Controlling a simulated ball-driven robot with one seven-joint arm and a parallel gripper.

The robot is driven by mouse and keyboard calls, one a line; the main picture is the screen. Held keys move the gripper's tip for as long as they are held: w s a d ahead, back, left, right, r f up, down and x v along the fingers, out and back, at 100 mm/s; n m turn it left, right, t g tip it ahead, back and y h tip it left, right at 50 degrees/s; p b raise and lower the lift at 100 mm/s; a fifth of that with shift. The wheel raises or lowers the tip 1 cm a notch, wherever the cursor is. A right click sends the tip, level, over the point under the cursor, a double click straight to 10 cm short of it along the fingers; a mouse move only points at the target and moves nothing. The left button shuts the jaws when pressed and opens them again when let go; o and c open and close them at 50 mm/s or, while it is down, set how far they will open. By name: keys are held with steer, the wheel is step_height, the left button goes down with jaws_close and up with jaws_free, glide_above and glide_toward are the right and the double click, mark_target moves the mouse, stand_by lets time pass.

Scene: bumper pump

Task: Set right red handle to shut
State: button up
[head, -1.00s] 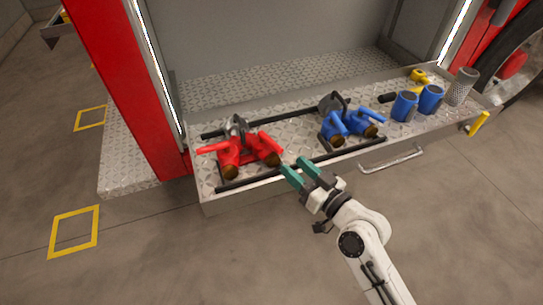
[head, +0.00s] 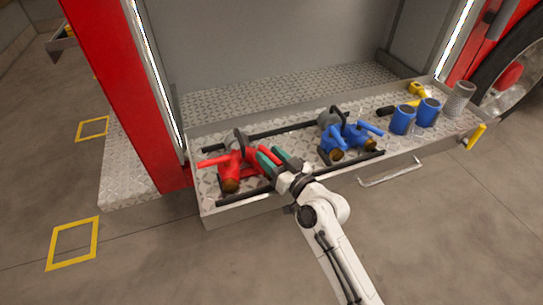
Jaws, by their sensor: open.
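A red two-branch valve (head: 231,170) sits at the left end of the metal tray. Its left red handle (head: 213,161) sticks out to the left. Its right red handle (head: 249,152) is partly hidden behind my gripper's fingers. My gripper (head: 270,155) is open, with green fingers pointing up and left at the right side of the red valve. The fingers are very close to the right handle; I cannot tell whether they touch it.
A blue two-branch valve (head: 349,141) stands to the right of my gripper. Blue cups (head: 403,120), a grey mesh cylinder (head: 459,98) and a yellow part (head: 417,88) are at the tray's right end. Black rails (head: 300,178) and a front handle (head: 390,173) run along the tray (head: 207,213).

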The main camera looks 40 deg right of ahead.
steer(key=shift+c, duration=0.3)
jaws_close()
stand_by(0.4)
